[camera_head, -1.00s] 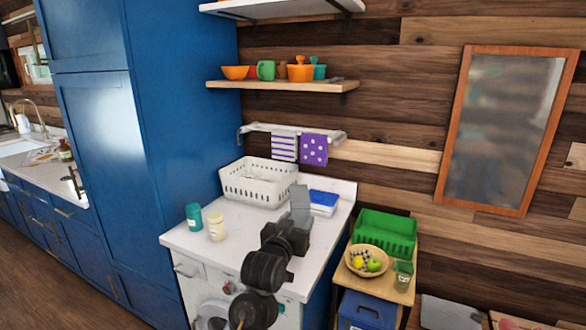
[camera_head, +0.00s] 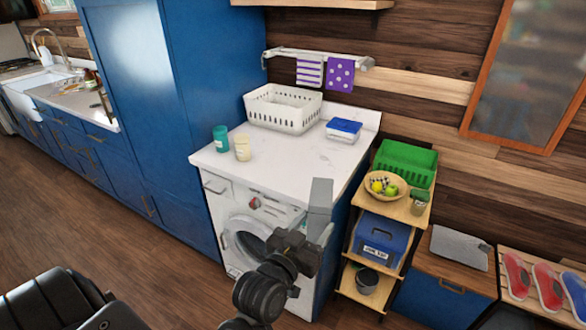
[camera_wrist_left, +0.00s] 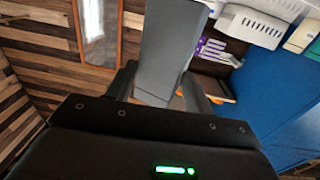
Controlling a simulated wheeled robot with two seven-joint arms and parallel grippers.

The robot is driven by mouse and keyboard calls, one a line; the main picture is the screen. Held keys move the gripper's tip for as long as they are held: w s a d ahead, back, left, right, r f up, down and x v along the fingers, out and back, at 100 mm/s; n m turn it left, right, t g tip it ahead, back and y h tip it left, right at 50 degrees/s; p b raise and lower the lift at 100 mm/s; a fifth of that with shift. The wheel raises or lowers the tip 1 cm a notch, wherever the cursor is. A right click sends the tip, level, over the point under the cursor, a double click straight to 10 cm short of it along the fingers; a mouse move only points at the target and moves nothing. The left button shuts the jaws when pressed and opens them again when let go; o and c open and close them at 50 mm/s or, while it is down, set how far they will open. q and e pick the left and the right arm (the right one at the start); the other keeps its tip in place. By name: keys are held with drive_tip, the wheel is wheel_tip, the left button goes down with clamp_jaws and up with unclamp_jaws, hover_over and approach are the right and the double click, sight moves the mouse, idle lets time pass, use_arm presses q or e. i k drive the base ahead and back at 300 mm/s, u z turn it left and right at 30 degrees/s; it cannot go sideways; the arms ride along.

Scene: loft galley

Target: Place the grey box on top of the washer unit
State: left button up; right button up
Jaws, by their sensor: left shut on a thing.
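The grey box (camera_head: 319,205) is a tall plain block held upright in my left gripper (camera_head: 314,238). It also shows between the fingers in the left wrist view (camera_wrist_left: 168,50), and the fingers are shut on it. The washer unit (camera_head: 276,205) has a white worktop (camera_head: 285,170) above a front-loading door. The box is in front of the worktop's right front corner in the head view and overlaps it. The gap between them cannot be judged. My right gripper is not in view.
On the worktop stand a white basket (camera_head: 283,108), a blue-lidded container (camera_head: 344,129), a teal jar (camera_head: 220,138) and a cream jar (camera_head: 242,147). The worktop's middle and right front are clear. A wooden shelf stand (camera_head: 408,212) with a green crate (camera_head: 405,162) is at right.

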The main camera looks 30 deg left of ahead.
sight(310, 176)
drive_tip(key=z, duration=1)
drive_tip(key=i, duration=2.3)
drive_tip(key=u, duration=2.25)
